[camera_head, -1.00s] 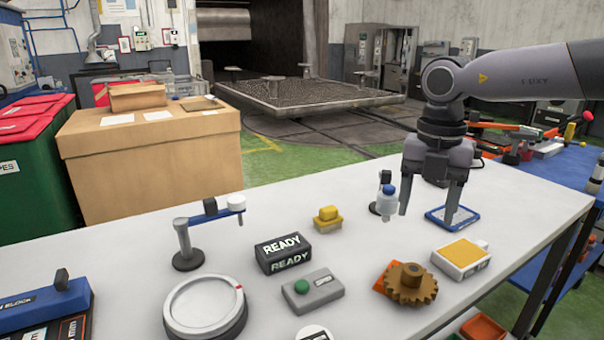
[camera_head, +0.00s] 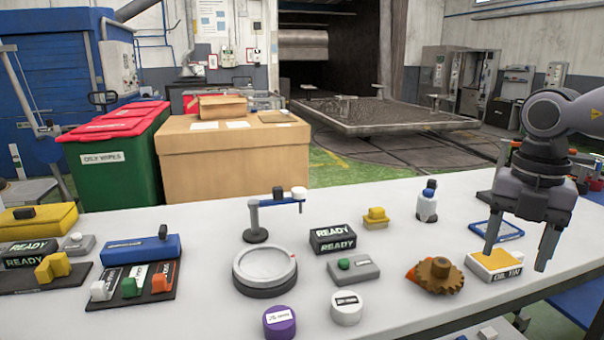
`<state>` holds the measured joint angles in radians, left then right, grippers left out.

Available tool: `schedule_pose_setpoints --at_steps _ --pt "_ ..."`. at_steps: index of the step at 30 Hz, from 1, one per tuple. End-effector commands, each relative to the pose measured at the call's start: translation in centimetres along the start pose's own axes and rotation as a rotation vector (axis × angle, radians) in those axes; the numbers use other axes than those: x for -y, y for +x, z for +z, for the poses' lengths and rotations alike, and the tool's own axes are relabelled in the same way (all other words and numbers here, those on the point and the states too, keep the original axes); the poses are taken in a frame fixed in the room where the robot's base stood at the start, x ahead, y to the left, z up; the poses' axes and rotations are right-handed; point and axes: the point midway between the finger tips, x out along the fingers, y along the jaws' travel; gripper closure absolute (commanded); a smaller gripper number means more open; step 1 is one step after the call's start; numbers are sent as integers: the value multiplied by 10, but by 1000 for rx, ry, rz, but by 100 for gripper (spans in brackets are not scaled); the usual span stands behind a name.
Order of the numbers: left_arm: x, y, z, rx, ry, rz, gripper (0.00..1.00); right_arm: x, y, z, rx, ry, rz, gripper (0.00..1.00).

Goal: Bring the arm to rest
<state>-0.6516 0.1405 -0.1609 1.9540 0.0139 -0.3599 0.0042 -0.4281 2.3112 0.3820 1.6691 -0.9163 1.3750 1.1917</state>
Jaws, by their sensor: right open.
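My right gripper (camera_head: 518,252) hangs down at the right of the white table (camera_head: 205,275). Its two fingers are apart with nothing between them. The left fingertip shows in front of the yellow-and-white oil tin box (camera_head: 495,265); I cannot tell whether it touches it. A blue-rimmed tray (camera_head: 494,231) lies just behind the gripper. A brown gear (camera_head: 437,276) lies to the left of the oil tin box. My left gripper does not show.
A small bottle (camera_head: 427,205), a yellow block (camera_head: 376,217), a black READY block (camera_head: 333,239), a green-button box (camera_head: 354,268) and a round dial (camera_head: 265,268) stand on the table. A cardboard box (camera_head: 238,155) and green bin (camera_head: 118,165) stand behind it.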

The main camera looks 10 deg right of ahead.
Motion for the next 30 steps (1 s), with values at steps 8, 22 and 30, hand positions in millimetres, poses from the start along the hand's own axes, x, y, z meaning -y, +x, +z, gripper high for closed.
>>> schedule_pose_setpoints --at_steps 8,22,30 --pt "-1 -4 -2 5 0 1 10 2 46 -1 -194 30 262 36" --pt "1 -10 -19 -9 2 -2 10 -3 135 -10 -460 331 929 36" --pt "1 -14 -23 -6 2 -2 10 1 189 -20 -488 670 1210 36"
